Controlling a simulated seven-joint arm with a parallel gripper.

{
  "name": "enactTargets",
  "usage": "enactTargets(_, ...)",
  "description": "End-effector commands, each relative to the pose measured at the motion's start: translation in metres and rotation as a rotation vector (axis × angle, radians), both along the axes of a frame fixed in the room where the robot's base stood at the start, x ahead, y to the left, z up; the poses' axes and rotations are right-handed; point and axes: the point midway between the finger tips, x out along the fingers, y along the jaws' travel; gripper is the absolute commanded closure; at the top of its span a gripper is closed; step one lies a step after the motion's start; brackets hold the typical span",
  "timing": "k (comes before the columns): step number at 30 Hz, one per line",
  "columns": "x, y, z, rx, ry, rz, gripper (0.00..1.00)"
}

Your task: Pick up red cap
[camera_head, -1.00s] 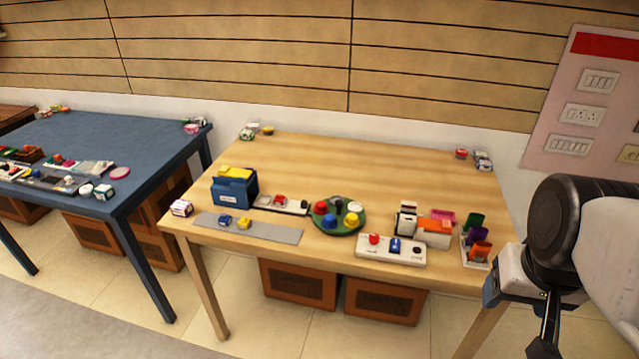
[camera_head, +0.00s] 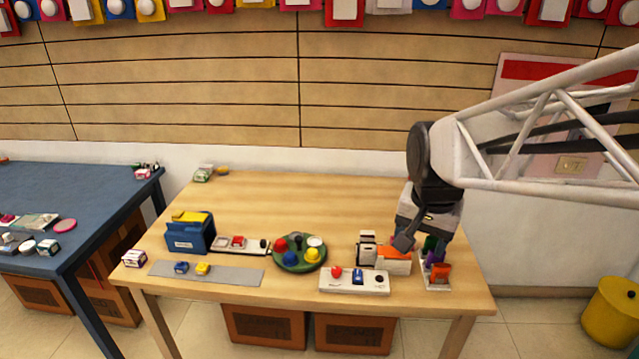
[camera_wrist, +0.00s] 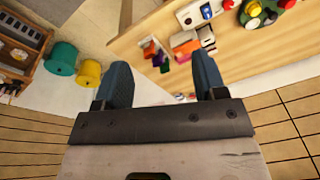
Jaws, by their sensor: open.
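Several small red pieces are on the wooden table, and I cannot tell for sure which one is the red cap. A red round cap (camera_head: 280,245) sits at the left of a green round tray (camera_head: 299,265), beside blue, yellow and white pieces. Another red round piece (camera_head: 337,272) sits on the left end of a white board (camera_head: 354,288). My gripper (camera_head: 420,240) is above the table's right side, near the orange-topped box and the coloured cards, right of both red pieces. In the wrist view, my gripper (camera_wrist: 162,75) is open with nothing between its fingers.
An orange-topped white box (camera_head: 395,262) and a holder with coloured cards (camera_head: 436,274) stand near my gripper. A blue box (camera_head: 190,233) and grey strip (camera_head: 206,273) are at left. The table's back middle (camera_head: 300,200) is clear. A yellow bin (camera_head: 612,312) stands at right.

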Motion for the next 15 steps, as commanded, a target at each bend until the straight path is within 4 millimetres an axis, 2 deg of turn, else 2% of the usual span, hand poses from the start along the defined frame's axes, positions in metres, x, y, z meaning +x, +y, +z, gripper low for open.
enactTargets(3,0.029,0.016,-0.004,0.012,0.016,-0.059,0.35)
enactTargets(15,0.119,0.076,-0.027,0.046,0.059,-0.271,0.35)
